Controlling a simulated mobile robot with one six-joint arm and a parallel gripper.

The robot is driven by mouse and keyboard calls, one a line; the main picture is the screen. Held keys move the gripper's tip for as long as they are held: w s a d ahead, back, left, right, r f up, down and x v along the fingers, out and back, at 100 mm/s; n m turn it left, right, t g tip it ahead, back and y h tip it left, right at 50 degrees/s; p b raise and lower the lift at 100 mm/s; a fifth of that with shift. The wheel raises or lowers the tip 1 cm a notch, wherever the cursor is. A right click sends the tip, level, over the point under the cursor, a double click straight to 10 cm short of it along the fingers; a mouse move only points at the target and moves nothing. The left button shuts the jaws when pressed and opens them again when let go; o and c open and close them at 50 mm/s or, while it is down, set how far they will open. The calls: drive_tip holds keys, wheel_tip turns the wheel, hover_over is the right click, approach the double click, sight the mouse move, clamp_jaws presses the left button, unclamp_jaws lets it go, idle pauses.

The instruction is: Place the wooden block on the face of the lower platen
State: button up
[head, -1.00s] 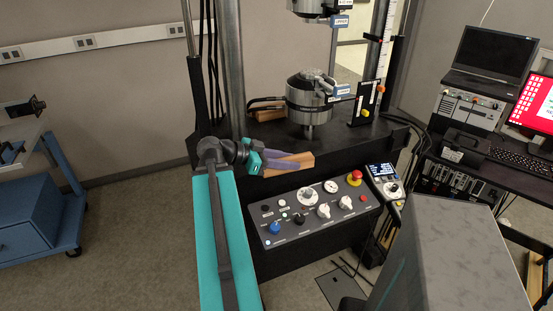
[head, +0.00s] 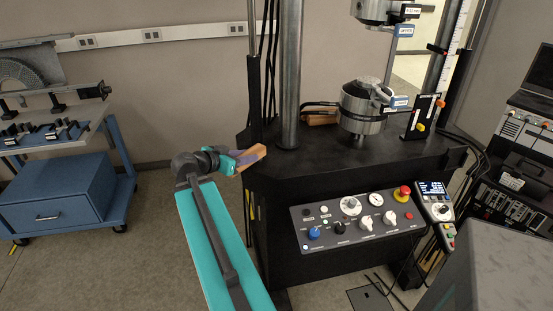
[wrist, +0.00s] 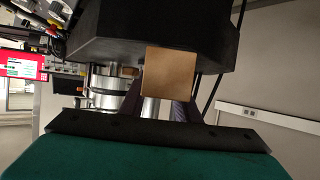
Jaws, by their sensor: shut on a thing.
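My gripper (head: 246,160) is shut on a wooden block (head: 254,154), held out to the left of the test machine's black base. In the wrist view the block's flat brown end (wrist: 170,72) stands between the purple-grey fingers and hides part of what is behind. The lower platen assembly (head: 360,112) is a round metal body on the machine's black deck, to the right of my gripper and well apart from it. Metal parts and a label at its top partly cover its face. A silver cylinder shows left of the block in the wrist view.
A thick steel column (head: 290,75) rises between my gripper and the lower platen. The upper head (head: 382,10) hangs above. Another wooden piece (head: 322,117) lies on the deck behind. A control panel (head: 352,222) is in front, and a blue cart (head: 60,190) stands left.

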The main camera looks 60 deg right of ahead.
drive_tip(key=w+a+r+n+t+y, duration=0.15)
drive_tip(key=w+a+n+t, duration=0.45)
drive_tip(key=w+a, duration=0.65)
drive_tip(key=w+a+n+t+y, duration=0.2)
drive_tip(key=w+a+n+t, duration=0.35)
drive_tip(key=w+a, duration=0.75)
drive_tip(key=w+a+r+n+t+y, duration=0.1)
drive_tip(key=w+a+r+n+y, duration=0.2)
drive_tip(key=a, duration=0.6)
drive_tip(key=w+a+r+n+t+y, duration=0.2)
drive_tip(key=w+a, duration=0.4)
drive_tip(key=a, duration=0.3)
drive_tip(key=w+a+r+n+t+y, duration=0.2)
drive_tip(key=w+a+r+n+y, duration=0.1)
drive_tip(key=a, duration=0.7)
drive_tip(key=shift+w+r+n+y, duration=0.3)
drive_tip(key=shift+w+n+y, duration=0.15)
drive_tip(key=shift+w+y, duration=0.3)
drive_tip(key=shift+s, duration=0.1)
